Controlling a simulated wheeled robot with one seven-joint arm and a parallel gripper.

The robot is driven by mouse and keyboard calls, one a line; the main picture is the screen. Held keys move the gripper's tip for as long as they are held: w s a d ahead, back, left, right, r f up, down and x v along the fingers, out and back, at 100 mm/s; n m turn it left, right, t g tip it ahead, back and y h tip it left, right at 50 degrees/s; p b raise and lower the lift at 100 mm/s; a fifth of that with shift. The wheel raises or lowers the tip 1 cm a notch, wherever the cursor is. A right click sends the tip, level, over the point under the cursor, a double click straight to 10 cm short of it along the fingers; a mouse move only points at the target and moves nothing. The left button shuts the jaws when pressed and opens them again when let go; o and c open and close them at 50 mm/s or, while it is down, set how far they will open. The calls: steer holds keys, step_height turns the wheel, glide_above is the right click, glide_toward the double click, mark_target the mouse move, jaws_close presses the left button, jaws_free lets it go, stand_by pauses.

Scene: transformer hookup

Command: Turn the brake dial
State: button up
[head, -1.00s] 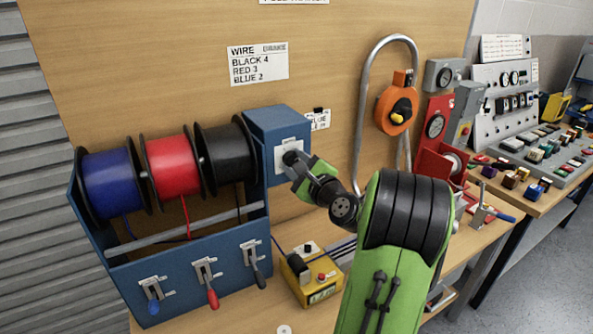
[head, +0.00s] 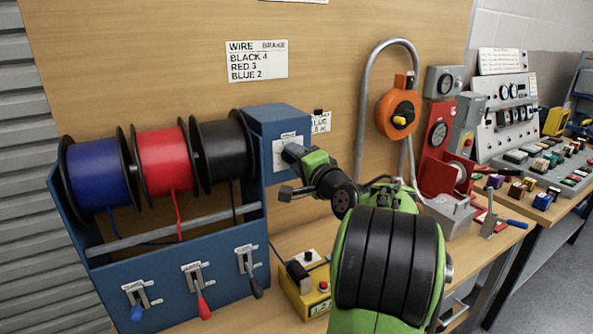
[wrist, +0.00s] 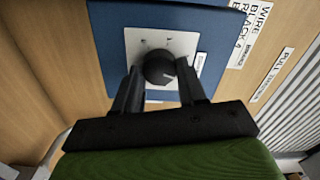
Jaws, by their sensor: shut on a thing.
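The brake dial (wrist: 160,68) is a round black knob on a white plate (wrist: 133,44), on the right-hand face of the blue box (head: 262,127) beside the wire spools. In the wrist view my gripper (wrist: 158,80) has a dark finger on each side of the dial and is shut on it. In the head view my gripper (head: 292,153) reaches the plate from the right and hides the dial. Marks show on the plate around the dial, but they are too small to read.
Blue, red (head: 163,160) and black spools hang in a blue rack above several levers. A card (head: 257,61) reads WIRE BRAKE, BLACK 4, RED 3, BLUE 2. A yellow box (head: 307,297) sits below my arm. An orange reel (head: 398,107) and red equipment stand to the right.

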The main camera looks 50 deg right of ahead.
steer(key=n+b, duration=0.2)
steer(key=n, duration=0.1)
steer(key=n+b, duration=0.1)
steer(key=shift+f+n+b, duration=0.25)
steer(key=shift+n+b, duration=0.05)
steer(key=shift+b, duration=0.1)
steer(key=shift+r+n+b, duration=0.1)
steer(key=shift+n+b, duration=1.35)
steer(key=shift+n, duration=0.55)
steer(key=o, duration=1.1)
steer(key=shift+r, duration=0.1)
steer(key=shift+c, duration=0.2)
steer(key=shift+s, duration=0.15)
steer(key=v, duration=1.5)
steer(key=shift+s, duration=0.2)
